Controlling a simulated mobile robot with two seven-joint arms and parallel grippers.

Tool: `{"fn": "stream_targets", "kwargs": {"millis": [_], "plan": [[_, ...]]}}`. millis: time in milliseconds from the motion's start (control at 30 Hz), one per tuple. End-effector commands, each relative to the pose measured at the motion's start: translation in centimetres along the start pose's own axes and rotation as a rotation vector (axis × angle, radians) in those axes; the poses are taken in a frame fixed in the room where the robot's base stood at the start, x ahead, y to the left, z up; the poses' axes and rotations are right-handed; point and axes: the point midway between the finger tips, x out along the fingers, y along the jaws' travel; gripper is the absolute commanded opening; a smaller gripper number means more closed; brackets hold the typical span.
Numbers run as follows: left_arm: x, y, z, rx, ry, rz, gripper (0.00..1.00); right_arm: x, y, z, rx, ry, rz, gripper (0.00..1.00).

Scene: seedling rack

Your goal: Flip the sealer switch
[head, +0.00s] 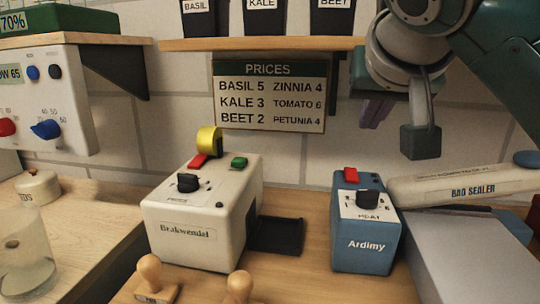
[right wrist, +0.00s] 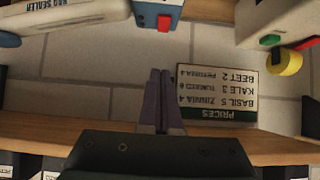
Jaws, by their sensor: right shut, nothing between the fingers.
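The bag sealer has a long pale arm (head: 465,185) labelled "BAG SEALER" and a grey bed (head: 470,255). A blue control box (head: 367,245) marked "Ardimy" stands at its left. The switch also shows at the top of the right wrist view (right wrist: 164,22). My right gripper (head: 374,112) is up near the shelf, above and behind the box, apart from it. Its purple fingers are together and empty in the right wrist view (right wrist: 157,100). My left gripper is out of view.
A cream machine (head: 190,240) marked "Brakwendel" stands left of the blue box, with its own red and green switches, dial and yellow roll. Wooden stamps (head: 238,285) stand in front. A price board (head: 270,97) hangs behind, under a shelf (head: 260,44).

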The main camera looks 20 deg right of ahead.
Motion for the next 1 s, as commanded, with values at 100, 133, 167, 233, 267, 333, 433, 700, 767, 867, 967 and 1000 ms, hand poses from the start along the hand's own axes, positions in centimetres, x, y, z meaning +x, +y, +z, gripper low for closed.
{"fn": "stream_targets", "kwargs": {"millis": [100, 133, 167, 233, 267, 333, 433, 700, 767, 867, 967, 1000], "plan": [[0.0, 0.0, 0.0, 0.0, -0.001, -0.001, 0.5, 0.1, 0.0, 0.0, -0.001, -0.001, 0.0, 0.0], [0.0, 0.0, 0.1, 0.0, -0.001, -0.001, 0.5, 0.1, 0.0, 0.0, -0.001, -0.001, 0.0, 0.0], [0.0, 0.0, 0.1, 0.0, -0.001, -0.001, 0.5, 0.3, 0.0, 0.1, -0.001, -0.001, 0.001, 0.0], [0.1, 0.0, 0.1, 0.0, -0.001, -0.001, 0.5, 0.8, 0.0, 0.1, -0.002, -0.002, 0.002, 0.0], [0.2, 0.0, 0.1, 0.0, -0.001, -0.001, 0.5, 1.2, 0.0, 0.1, -0.003, -0.002, 0.002, 0.0], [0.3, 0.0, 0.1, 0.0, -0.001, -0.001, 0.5, 2.3, 0.1, 0.1, -0.003, -0.003, 0.004, 0.0], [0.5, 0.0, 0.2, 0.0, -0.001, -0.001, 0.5, 4.3, 0.1, 0.1, -0.003, -0.003, 0.004, 0.0], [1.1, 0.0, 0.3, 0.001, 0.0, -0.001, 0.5, 9.6, 0.0, 0.1, -0.001, -0.002, 0.002, 0.0], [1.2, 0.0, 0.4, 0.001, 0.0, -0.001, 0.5, 10.5, 0.1, 0.4, -0.002, -0.004, 0.002, 0.0], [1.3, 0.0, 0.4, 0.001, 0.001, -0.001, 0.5, 11.6, 0.0, 1.6, -0.004, -0.003, 0.001, 0.0], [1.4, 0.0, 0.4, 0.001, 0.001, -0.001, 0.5, 12.3, 0.0, 2.3, -0.003, -0.001, 0.0, 0.0], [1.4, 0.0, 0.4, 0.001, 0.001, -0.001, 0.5, 12.5, 0.0, 2.5, -0.003, -0.002, 0.001, 0.0]]}}
